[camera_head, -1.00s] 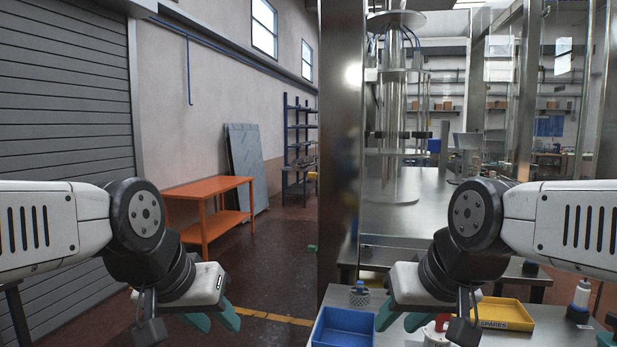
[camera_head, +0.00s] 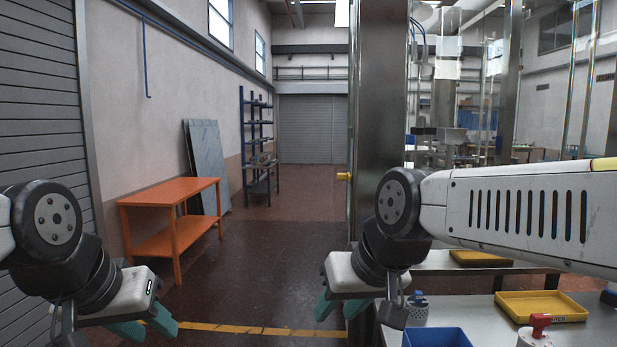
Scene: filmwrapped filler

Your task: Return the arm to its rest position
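My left gripper (camera_head: 146,324) is at the lower left, over the floor. Its teal fingers are spread, with nothing seen between them. My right gripper (camera_head: 341,308) is at the lower middle, just left of the steel bench and also over the floor as seen from the head. Its teal fingers are apart and look empty. My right arm (camera_head: 520,210) comes in from the right edge across the view above the bench. Most of my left arm is cut off by the left edge.
A steel bench (camera_head: 590,325) at the lower right carries a blue bin (camera_head: 437,338), a yellow tray (camera_head: 540,306) and a red-topped white item (camera_head: 538,328). A steel post (camera_head: 378,110) stands behind my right gripper. An orange table (camera_head: 172,190) stands left; the middle floor is clear.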

